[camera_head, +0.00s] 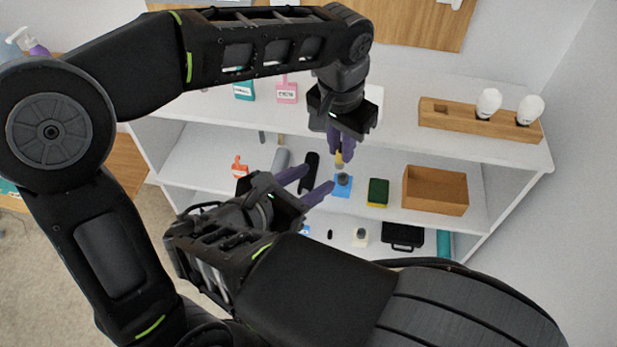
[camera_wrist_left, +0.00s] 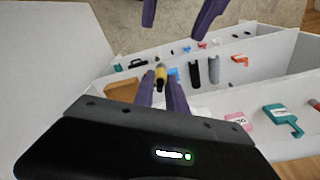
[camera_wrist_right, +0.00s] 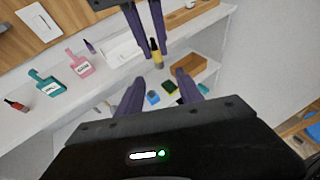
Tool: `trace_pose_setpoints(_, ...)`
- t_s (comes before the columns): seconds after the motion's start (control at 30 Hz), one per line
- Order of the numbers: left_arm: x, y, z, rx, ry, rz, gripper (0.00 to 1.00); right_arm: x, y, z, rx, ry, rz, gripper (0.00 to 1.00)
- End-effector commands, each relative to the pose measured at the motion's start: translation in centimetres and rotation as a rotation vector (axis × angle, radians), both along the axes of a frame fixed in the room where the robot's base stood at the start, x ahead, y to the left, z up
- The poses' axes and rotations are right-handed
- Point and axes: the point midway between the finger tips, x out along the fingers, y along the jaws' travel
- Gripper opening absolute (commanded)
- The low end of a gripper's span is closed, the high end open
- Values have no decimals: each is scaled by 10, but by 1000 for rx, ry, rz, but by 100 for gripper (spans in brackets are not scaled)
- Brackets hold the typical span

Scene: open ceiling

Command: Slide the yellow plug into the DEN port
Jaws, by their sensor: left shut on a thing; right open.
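My left gripper (camera_head: 341,148) is shut on the yellow plug (camera_head: 338,158), in front of the shelf unit. The plug also shows in the left wrist view (camera_wrist_left: 160,75), with a dark tip, and in the right wrist view (camera_wrist_right: 156,56) between my left fingers. My right gripper (camera_head: 319,180) is open and empty, just below and left of the plug in the head view. In the right wrist view its spread fingers (camera_wrist_right: 160,92) are apart from the plug. I cannot read a DEN label or make out the DEN port.
The white shelf (camera_head: 405,145) holds a pink tag (camera_head: 286,91), a teal tag (camera_head: 244,91), a wooden holder with white bulbs (camera_head: 460,118), a wooden box (camera_head: 436,190), a green-yellow sponge (camera_head: 378,192) and a blue item (camera_head: 342,189). A wall stands close on the right.

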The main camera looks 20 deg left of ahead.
Motion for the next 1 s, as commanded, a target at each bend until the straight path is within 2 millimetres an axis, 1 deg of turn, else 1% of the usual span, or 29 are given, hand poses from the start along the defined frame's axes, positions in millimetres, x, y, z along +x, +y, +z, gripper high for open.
trace_pose_setpoints(0.1,0,0,0,0,0,0,0,-2,2,5,-8,-14,7,43)
trace_pose_setpoints(0.47,0,0,0,0,0,0,0,1,1,3,-7,-11,5,43)
trace_pose_setpoints(0.67,0,0,0,0,0,0,0,17,-7,-5,-8,-11,3,43)
trace_pose_setpoints(0.9,0,0,0,0,0,0,0,47,-20,-18,-8,-11,2,43)
trace_pose_setpoints(1.0,0,0,0,0,0,0,0,56,-23,-22,-7,-11,4,43)
